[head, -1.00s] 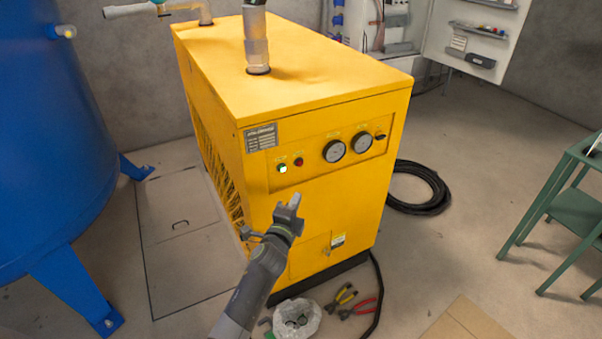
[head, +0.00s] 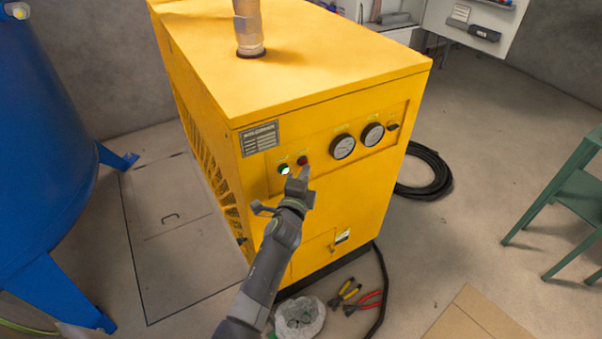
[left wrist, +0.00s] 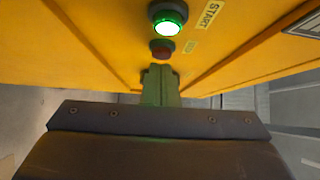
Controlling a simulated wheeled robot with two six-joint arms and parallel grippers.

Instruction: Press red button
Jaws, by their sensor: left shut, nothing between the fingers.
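The red button (head: 302,160) is a small round knob on the front panel of the yellow machine (head: 345,215), right of a lit green button (head: 284,169). In the left wrist view the red button (left wrist: 162,48) sits just below the glowing green button (left wrist: 168,20), which has a START label. My left gripper (head: 298,176) is shut and empty, its tip just below the red button in the head view. In the left wrist view the fingertips (left wrist: 160,70) are right by the red button; I cannot tell whether they touch it. My right gripper is not in view.
Two round gauges (head: 357,141) are right of the buttons. A blue tank (head: 60,150) stands at the left. Pliers (head: 362,300) and a clear bag (head: 299,317) lie on the floor in front. A black hose coil (head: 428,185) and green stand (head: 565,195) are at the right.

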